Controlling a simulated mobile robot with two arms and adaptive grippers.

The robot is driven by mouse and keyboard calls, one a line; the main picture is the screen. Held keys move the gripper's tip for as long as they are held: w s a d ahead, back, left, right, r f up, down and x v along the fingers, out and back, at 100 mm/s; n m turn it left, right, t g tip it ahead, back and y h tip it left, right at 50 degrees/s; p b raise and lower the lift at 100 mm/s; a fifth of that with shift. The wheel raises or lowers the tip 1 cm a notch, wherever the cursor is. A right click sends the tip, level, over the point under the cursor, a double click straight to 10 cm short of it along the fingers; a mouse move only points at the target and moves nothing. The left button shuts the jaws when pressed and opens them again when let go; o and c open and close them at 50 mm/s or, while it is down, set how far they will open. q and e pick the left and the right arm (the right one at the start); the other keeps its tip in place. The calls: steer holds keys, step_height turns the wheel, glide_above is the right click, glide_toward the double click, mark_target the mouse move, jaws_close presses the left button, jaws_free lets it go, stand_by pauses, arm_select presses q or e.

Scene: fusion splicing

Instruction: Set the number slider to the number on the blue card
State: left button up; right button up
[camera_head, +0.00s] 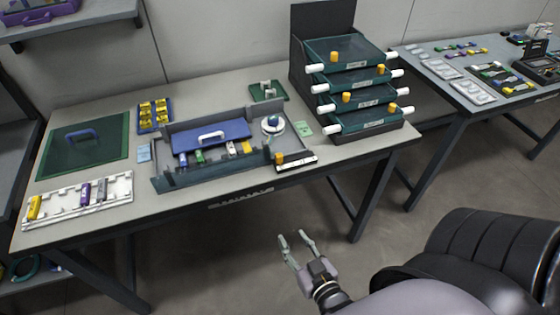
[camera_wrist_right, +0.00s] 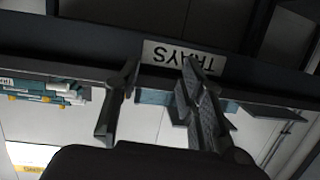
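The number slider looks to be the small dark-and-white strip (camera_head: 297,162) with an orange knob (camera_head: 279,158) at its left end, on the front edge of the table. Its numbers are too small to read. A small light-blue card (camera_head: 144,154) lies on the table left of the grey tray; its number cannot be read. My right gripper (camera_head: 292,238) is open and empty, in front of the table and below its top, apart from the slider. Its open fingers (camera_wrist_right: 160,66) also show in the right wrist view. My left gripper is not in view.
A grey tray (camera_head: 170,182) with a blue lidded part stands mid-table. A green card (camera_head: 303,128) lies right of it. A rack of teal drawers (camera_head: 345,52) stands at the back right. An upside-down TRAYS label (camera_wrist_right: 183,54) shows in the wrist view.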

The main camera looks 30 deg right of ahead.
steer(key=t+h, duration=0.2)
glide_toward(280, 158)
steer(key=shift+m, duration=0.4)
steer(key=b+x, duration=0.4)
steer(key=x, duration=0.4)
steer(key=shift+w+d, duration=0.15)
steer(key=shift+w, duration=0.1)
steer(key=shift+c, duration=0.3)
jaws_close()
